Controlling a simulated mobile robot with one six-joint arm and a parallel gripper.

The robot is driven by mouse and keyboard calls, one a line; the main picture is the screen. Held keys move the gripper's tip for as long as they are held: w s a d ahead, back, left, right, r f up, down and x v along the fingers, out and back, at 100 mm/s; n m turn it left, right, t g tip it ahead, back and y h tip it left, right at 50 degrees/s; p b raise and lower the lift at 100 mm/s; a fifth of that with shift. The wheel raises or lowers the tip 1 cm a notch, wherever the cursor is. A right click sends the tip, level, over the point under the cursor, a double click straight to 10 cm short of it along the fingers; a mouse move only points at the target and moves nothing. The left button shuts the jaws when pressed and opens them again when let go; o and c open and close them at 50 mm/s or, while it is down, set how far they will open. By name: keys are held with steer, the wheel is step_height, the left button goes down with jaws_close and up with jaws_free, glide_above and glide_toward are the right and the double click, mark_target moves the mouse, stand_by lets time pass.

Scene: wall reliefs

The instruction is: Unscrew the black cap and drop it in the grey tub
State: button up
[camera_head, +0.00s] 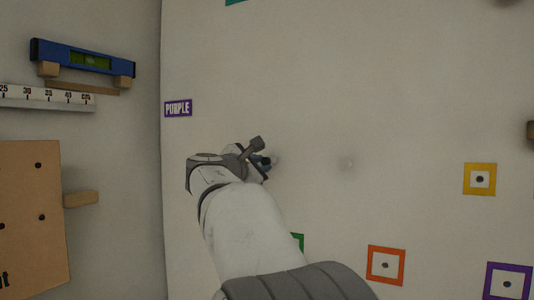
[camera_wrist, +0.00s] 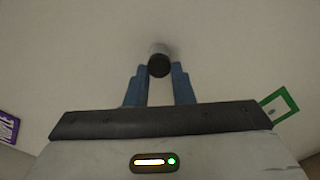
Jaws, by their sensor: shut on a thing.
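The black cap (camera_wrist: 159,66) shows in the wrist view as a dark round end on a short pale stub (camera_wrist: 159,48) that stands out from the wall. My gripper (camera_wrist: 160,72) has its two blue fingers on either side of the cap and is shut on it. In the head view my gripper (camera_head: 262,163) is at the wall, right of and below the PURPLE label, and the arm and fingers mostly hide the cap. I cannot tell how far the cap is turned. The grey tub is in neither view.
On the pale wall are a PURPLE label (camera_head: 178,108), a yellow square (camera_head: 480,179), an orange square (camera_head: 386,265) and a purple square (camera_head: 508,281). A green frame (camera_wrist: 279,104) is near my gripper. On the left wall are a blue level (camera_head: 83,57), ruler (camera_head: 45,97) and brown board (camera_head: 30,215).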

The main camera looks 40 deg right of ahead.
steer(key=shift+f, duration=0.15)
steer(key=shift+r+n+p, duration=0.3)
steer(key=shift+n+p, duration=0.6)
steer(key=shift+p, duration=0.2)
steer(key=shift+s+n+p, duration=0.1)
steer(key=shift+n+p, duration=0.6)
steer(key=shift+n, duration=0.1)
steer(key=shift+f+n+p, duration=0.35)
steer(key=shift+f+n, duration=0.05)
steer(key=shift+n, duration=0.5)
steer(key=o, duration=0.7)
steer(key=shift+r, duration=0.1)
